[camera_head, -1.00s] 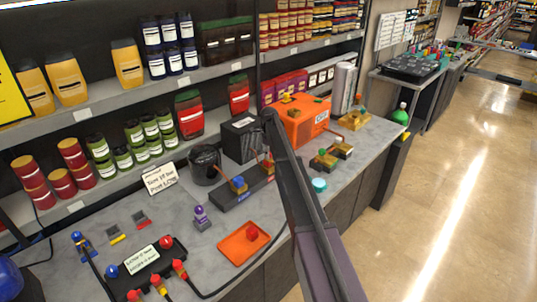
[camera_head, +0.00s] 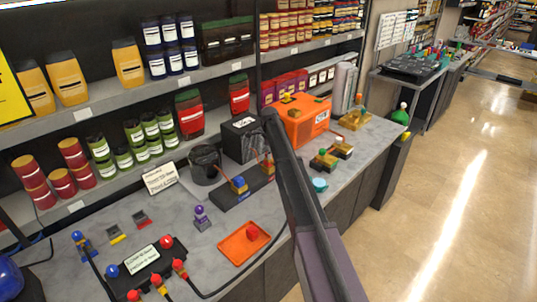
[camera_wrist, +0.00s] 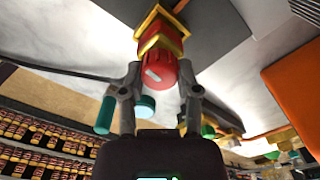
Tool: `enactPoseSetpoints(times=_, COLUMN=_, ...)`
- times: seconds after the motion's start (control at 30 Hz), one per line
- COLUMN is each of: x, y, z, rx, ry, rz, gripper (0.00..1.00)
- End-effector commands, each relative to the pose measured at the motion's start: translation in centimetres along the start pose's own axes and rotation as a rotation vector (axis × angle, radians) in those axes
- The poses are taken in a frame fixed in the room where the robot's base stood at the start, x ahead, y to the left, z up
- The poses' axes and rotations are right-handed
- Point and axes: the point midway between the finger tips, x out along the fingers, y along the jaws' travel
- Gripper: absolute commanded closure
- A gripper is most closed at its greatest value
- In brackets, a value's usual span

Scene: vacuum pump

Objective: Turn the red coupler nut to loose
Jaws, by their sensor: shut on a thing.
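The red coupler nut (camera_wrist: 160,68) shows in the upper middle of the wrist view, with a yellow collar behind it and a pale slanted mark on its near face. My gripper (camera_wrist: 160,83) is shut on it, with one finger at its left and one at its right. In the head view my arm crosses the middle of the bench, and my fingers and the held nut cannot be made out there.
An orange box (camera_head: 302,122) stands at the back of the bench. An orange tray (camera_head: 240,249) with a red piece lies in front. A teal disc (camera_head: 320,185) lies right of my arm. A black cable manifold (camera_head: 148,262) is at the front left. Stocked shelves run behind the bench.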

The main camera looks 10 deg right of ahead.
Motion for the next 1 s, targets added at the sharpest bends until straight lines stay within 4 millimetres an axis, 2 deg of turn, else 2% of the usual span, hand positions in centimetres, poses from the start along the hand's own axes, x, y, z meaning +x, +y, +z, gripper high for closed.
enactPoseSetpoints(times=1.0, x=0.01, y=-0.14, z=0.05, rx=-0.963, ry=0.000, rz=0.001, gripper=1.00)
